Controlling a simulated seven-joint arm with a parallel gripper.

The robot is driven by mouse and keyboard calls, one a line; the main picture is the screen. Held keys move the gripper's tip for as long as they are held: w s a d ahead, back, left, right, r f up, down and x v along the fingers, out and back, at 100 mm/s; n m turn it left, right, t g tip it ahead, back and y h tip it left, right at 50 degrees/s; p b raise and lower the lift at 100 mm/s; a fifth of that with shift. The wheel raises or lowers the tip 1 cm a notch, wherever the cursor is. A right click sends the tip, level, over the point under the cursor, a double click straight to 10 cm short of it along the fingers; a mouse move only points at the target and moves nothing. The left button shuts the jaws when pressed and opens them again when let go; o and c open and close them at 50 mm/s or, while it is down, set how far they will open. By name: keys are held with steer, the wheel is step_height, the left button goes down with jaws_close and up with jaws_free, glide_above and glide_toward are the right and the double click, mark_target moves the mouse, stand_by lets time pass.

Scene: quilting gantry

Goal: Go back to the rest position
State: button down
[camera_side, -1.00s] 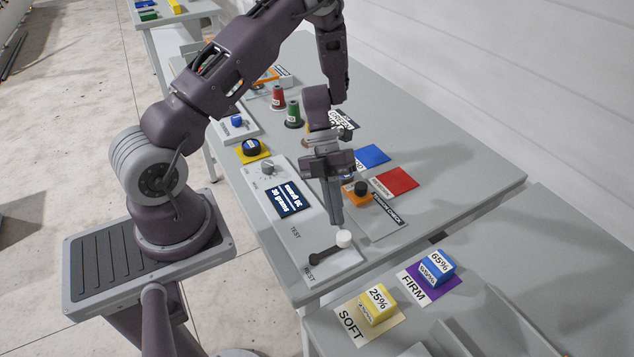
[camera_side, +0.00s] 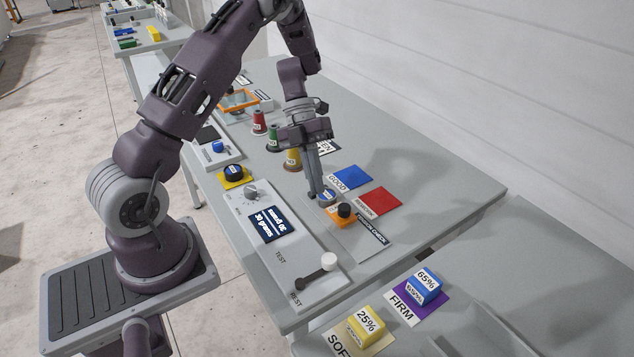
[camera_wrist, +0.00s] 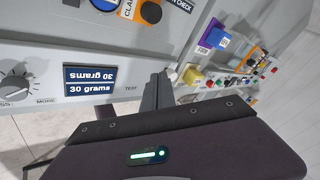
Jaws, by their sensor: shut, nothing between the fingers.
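My gripper (camera_side: 314,194) is shut and empty, pointing down, with its fingertips close beside a small blue-topped round piece (camera_side: 326,197) at the orange fixture (camera_side: 340,217). I cannot tell whether they touch. In the wrist view the dark closed fingers (camera_wrist: 160,92) show at the centre.
Red (camera_side: 259,122), green (camera_side: 273,138) and yellow (camera_side: 293,158) spools stand behind my gripper. A blue pad (camera_side: 352,177) and a red pad (camera_side: 380,201) lie to its right. A yellow block (camera_side: 366,324) and a blue block (camera_side: 425,284) sit on the nearer table. The back right tabletop is clear.

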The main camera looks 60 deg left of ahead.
steer(key=w+d+r+n+t+y, duration=0.25)
steer(key=w+r+n+t, duration=0.35)
steer(key=w+r+t, duration=0.55)
step_height(320, 180, up, 15)
steer(key=s+a+n+t+y, duration=0.1)
steer(key=a+n+t+y, duration=0.15)
steer(key=n+y, duration=0.55)
steer(key=s+d+f+n+g+h, duration=0.1)
steer(key=s+d+f+n+g, duration=0.1)
steer(key=s+n, duration=0.3)
steer(key=s+d+f+n+g+h, duration=0.1)
steer(key=s+d+n, duration=0.4)
steer(key=s, duration=0.9)
steer(key=s+d+f+n+g+h, duration=0.1)
steer(key=s+d+n+g, duration=0.3)
steer(key=s, duration=0.6)
steer(key=shift+s+f+n, duration=0.2)
steer(key=shift+f+n, duration=0.4)
steer(key=shift+f, duration=0.25)
steer(key=shift+h, duration=0.25)
